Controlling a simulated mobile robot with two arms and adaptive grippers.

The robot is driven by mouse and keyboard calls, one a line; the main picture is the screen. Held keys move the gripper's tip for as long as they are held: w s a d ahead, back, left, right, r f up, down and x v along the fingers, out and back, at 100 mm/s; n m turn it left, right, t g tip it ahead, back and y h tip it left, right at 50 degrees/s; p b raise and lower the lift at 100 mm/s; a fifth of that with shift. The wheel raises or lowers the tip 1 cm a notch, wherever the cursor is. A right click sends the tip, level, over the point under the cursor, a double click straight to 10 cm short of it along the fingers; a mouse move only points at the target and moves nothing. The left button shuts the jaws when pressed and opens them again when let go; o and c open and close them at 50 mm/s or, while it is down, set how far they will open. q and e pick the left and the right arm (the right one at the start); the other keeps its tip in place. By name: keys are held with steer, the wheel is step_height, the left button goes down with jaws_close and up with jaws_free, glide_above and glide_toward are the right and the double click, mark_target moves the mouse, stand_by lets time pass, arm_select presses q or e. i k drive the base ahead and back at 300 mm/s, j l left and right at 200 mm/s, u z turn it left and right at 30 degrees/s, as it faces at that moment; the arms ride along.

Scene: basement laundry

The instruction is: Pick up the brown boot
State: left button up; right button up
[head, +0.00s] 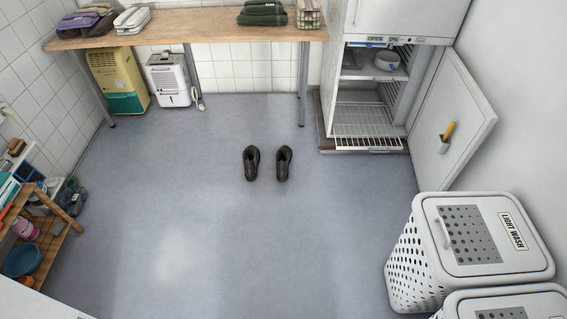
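A pair of dark boots stands upright on the grey floor near the middle of the head view, the left boot (251,163) and the right boot (284,163) side by side with a small gap. Both look very dark, blackish brown, and I cannot tell them apart by colour. Neither of my grippers is in view.
The floor (200,220) around the boots is clear. A wooden table (190,31) with folded items stands behind. An open fridge (372,100) with its door (455,115) swung out is back right. White laundry baskets (415,255) stand front right. A shelf (55,240) is at left.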

mark_target(285, 155)
steer(key=i+u, duration=0.2)
steer(key=i, duration=0.3)
steer(key=i+l+u, duration=0.25)
steer(key=i, duration=0.2)
steer(key=i+l+u, duration=0.2)
steer(key=i, duration=0.25)
